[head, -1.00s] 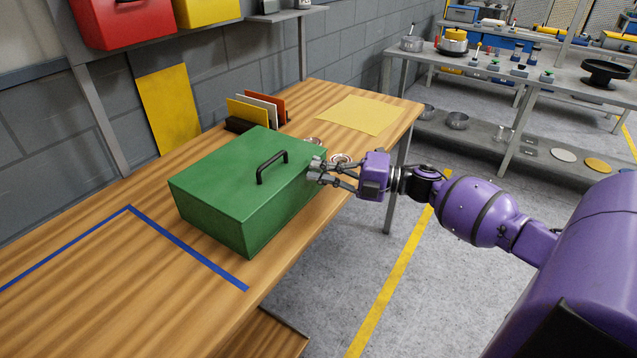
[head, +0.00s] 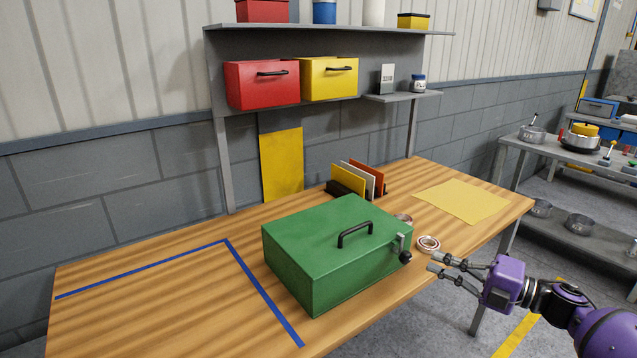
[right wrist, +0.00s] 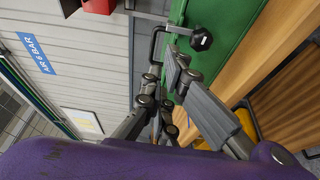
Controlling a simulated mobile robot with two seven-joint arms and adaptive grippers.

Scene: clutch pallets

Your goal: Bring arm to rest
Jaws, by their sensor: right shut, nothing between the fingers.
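My right gripper (head: 433,263) is shut and empty. It is just off the right end of the green box (head: 325,255), by the table's front edge. The box stands closed on the wooden table, with a black handle (head: 355,233) on its lid. A latch with a black knob (head: 405,257) is on its right end, a small gap from my fingertips. The right wrist view shows the gripper's fingers (right wrist: 165,85) beside the knob (right wrist: 201,40) and the green box (right wrist: 232,30). My left gripper is not in view.
Metal rings (head: 428,243) lie right of the box, near a yellow sheet (head: 462,200). A rack with coloured plates (head: 360,178) stands behind. Blue tape (head: 262,290) marks the clear left of the table (head: 150,300). Red (head: 262,84) and yellow bins (head: 329,78) hang above.

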